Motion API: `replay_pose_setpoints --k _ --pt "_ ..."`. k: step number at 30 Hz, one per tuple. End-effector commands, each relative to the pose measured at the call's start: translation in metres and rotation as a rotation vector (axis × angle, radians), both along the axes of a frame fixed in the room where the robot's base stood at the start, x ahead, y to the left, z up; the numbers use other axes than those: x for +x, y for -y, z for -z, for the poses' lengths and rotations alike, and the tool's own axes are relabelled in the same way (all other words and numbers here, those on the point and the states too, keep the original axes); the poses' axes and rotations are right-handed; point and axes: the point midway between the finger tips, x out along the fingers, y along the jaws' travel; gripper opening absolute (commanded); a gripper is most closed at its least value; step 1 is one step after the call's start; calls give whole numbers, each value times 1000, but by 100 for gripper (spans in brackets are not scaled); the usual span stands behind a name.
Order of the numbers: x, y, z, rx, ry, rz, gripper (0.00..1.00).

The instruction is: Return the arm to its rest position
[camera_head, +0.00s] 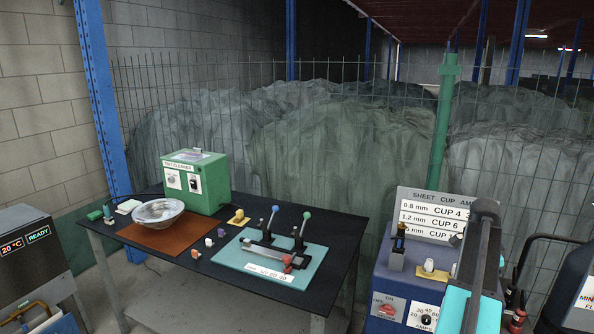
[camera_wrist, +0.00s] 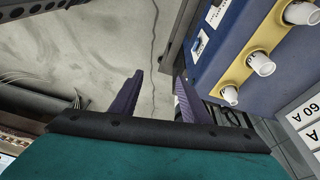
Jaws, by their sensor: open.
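My gripper (camera_wrist: 158,82) shows in the wrist view with its two purple fingers spread apart. Nothing is between them; grey concrete floor shows beyond. The blue machine (camera_wrist: 225,60) with white cups (camera_wrist: 262,63) on yellow holders is just to the right of the fingers; I cannot tell the exact gap. In the head view my arm, dark and teal, stands at the right, in front of the blue machine (camera_head: 400,284). The gripper's fingers cannot be made out there.
A wire fence (camera_head: 345,75) runs behind. A dark unit (camera_head: 25,235) reading 20 °C stands far left.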

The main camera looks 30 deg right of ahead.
Motion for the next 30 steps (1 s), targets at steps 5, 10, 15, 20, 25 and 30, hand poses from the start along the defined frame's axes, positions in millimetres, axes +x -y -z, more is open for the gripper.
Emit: replay_pose_setpoints --k 5,10,15,20,25,30 --pt "27 -22 33 36 -11 -100 42" --pt "63 -58 81 90 -27 -251 42" --pt "97 -102 132 149 -46 -421 42" --pt "123 -148 178 205 -64 -582 42" --pt "143 -200 226 263 -83 -748 42" --pt "154 -254 270 323 -104 -911 42"
